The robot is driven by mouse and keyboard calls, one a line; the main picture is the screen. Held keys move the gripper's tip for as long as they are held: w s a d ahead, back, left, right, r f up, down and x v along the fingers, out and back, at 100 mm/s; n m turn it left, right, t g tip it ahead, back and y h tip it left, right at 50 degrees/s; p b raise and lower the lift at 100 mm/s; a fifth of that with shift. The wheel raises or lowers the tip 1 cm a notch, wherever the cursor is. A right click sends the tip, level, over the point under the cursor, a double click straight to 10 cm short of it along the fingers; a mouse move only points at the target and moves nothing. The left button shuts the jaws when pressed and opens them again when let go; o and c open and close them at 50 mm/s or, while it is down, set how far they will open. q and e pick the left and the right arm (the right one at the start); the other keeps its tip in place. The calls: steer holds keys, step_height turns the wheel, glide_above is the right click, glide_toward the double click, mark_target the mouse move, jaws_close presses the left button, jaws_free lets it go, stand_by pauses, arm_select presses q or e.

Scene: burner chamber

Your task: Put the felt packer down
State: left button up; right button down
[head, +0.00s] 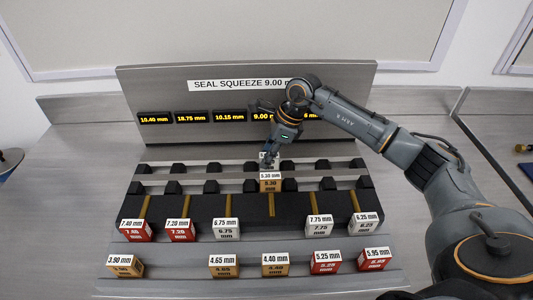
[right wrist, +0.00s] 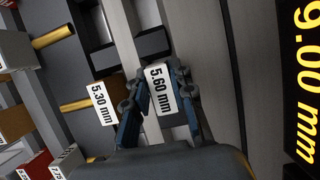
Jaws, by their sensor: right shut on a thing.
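My right gripper (head: 268,158) is shut on a block labelled 5.60 mm, at the back rails of the stepped rack in the fourth column. In the right wrist view the 5.60 mm block (right wrist: 162,90) sits between the two blue-grey fingers (right wrist: 160,100). Its label faces the camera; its sides are mostly hidden, and I cannot tell whether it rests on the rack. A tan block labelled 5.30 mm (head: 270,182) stands just in front of it, and it also shows in the right wrist view (right wrist: 102,103). My left gripper is not in view.
The rack (head: 190,208) has dark stops and brass rods. Red, pale and tan labelled blocks stand on its front steps, including 6.75 mm (head: 226,230) and 4.40 mm (head: 275,266). Behind stands a panel (head: 150,85) with yellow displays; one reads 9.00 mm (right wrist: 303,80). Side counters look mostly clear.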

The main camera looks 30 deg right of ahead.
steer(key=shift+f, duration=0.1)
steer(key=shift+f, duration=0.15)
steer(key=c, duration=1.1)
jaws_free()
steer(key=shift+c, duration=0.2)
steer(key=shift+r, duration=0.3)
steer(key=shift+d+r, duration=0.2)
steer(key=shift+r, duration=0.15)
steer(key=b+v, duration=0.3)
steer(key=v, duration=0.8)
